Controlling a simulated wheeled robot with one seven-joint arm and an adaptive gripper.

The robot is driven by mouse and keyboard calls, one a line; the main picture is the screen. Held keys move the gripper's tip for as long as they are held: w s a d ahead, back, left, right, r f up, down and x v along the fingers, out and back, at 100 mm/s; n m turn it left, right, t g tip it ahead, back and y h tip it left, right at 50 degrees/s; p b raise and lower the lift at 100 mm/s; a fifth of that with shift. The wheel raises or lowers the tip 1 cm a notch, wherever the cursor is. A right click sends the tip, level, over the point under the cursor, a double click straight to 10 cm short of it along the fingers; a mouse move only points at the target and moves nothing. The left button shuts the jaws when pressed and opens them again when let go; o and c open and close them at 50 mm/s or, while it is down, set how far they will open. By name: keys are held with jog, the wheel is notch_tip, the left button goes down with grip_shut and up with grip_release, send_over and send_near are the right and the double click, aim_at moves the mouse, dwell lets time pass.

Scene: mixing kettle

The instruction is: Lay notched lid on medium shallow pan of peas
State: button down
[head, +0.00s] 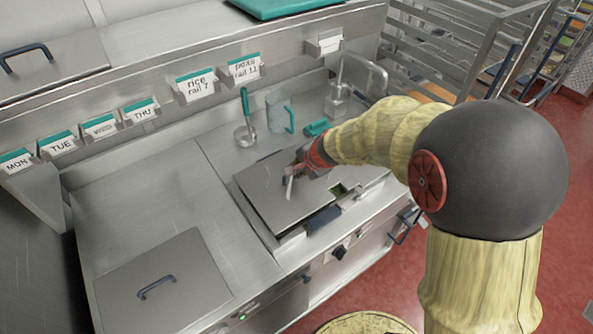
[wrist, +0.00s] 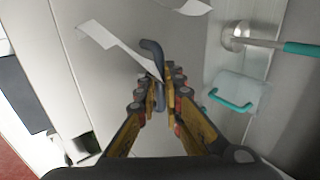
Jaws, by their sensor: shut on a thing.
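My gripper (head: 301,172) is shut on the dark blue handle (wrist: 152,58) of a flat grey lid (head: 268,195). In the wrist view, both fingers (wrist: 160,92) close around the handle's near end. A white paper strip (wrist: 113,44) shows beside the handle. The lid lies nearly level over the pan opening in the counter and covers most of it. A small patch of green peas (head: 339,190) shows at its right edge. Most of the pan is hidden under the lid, and I cannot tell whether the lid touches its rim.
A ladle (head: 245,122), a clear jug (head: 279,110) with a teal handle and a teal brush-like item (head: 317,127) stand behind the lid. Another handled lid (head: 180,292) lies at front left. A label reads peas rail 1.1 (head: 244,68).

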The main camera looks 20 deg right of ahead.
dwell(0.3)
jog(key=shift+f+b, duration=0.95)
jog(key=shift+b, duration=0.05)
jog(key=shift+f+b, duration=0.4)
jog(key=c, duration=1.8)
grip_release()
jog(key=shift+c, duration=0.2)
jog(key=o, duration=0.5)
jog(key=shift+c, duration=0.2)
